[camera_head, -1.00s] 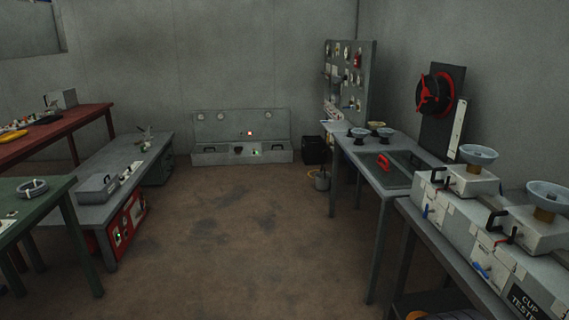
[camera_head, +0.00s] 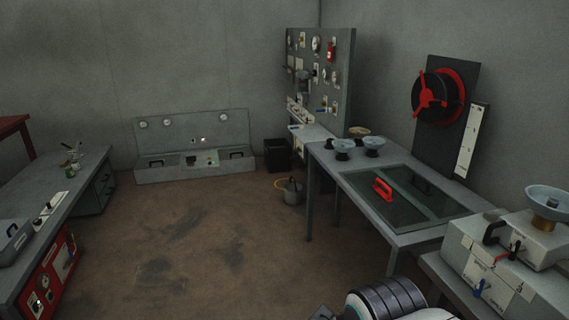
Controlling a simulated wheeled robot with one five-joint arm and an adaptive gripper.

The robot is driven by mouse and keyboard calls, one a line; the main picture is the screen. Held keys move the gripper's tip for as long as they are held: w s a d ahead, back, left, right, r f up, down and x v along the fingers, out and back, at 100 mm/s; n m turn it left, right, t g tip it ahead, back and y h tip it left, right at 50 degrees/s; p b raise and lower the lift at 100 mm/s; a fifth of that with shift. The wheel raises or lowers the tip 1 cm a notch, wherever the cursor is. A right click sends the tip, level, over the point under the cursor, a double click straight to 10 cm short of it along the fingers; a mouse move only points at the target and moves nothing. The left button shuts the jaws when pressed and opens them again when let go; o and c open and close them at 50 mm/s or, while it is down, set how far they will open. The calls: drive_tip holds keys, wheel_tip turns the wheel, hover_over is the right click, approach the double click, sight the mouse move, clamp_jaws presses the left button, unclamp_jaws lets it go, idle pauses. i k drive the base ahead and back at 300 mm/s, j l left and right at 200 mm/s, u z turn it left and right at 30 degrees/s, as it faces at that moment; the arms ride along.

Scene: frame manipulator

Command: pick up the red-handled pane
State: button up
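The red-handled pane (camera_head: 372,205) is a dark glass-like panel lying flat in the top of the grey table (camera_head: 349,180) on the right. Its red handle (camera_head: 383,190) stands up from it. A second dark pane (camera_head: 426,198) with a dark handle lies beside it on the right. Part of my arm shows at the bottom edge, right of centre, short of the table. My gripper is not clearly in view, so its opening does not show.
A grey-white tester unit (camera_head: 505,262) stands at the lower right. A watering can (camera_head: 292,191) and a black bin (camera_head: 278,155) stand on the floor. The middle floor is clear; a grey bench (camera_head: 60,190) runs along the left.

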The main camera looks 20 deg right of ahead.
sight(397, 211)
drive_tip(key=i, duration=0.9)
drive_tip(key=i+j+z, duration=0.1)
drive_tip(key=i, duration=0.75)
drive_tip(key=i+l, duration=0.25)
drive_tip(key=i, duration=0.15)
drive_tip(key=i+l, duration=0.3)
drive_tip(key=i+l+z, duration=0.1)
drive_tip(key=i+l, duration=0.15)
drive_tip(key=i, duration=0.25)
drive_tip(key=i+l, duration=0.2)
drive_tip(key=i, duration=0.25)
